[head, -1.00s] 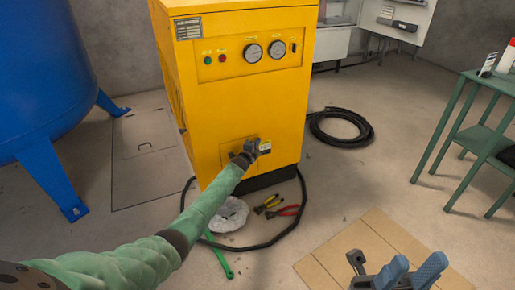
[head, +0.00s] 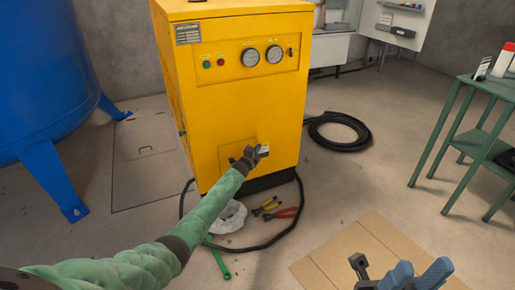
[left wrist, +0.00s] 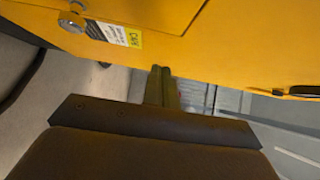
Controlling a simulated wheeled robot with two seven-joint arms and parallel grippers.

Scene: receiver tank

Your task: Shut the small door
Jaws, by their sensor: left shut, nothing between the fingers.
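The yellow cabinet (head: 275,105) stands in front of me, with the small door (head: 232,153) low on its front. A white and yellow label (head: 263,150) shows just right of my left gripper (head: 254,155). The gripper is shut and empty at the door area and hides part of it. In the left wrist view, the shut fingers (left wrist: 162,82) point at the yellow surface, below and right of the label (left wrist: 118,35) and a round metal knob (left wrist: 72,20). I cannot tell whether they touch it, or how far the door stands open.
A blue tank (head: 45,75) stands at left, a green table (head: 480,120) at right. A black hose (head: 340,130), pliers (head: 270,210) and a white bundle (head: 228,217) lie on the floor. Cardboard (head: 345,250) lies in front. Unclear dark and blue-grey parts show at bottom right.

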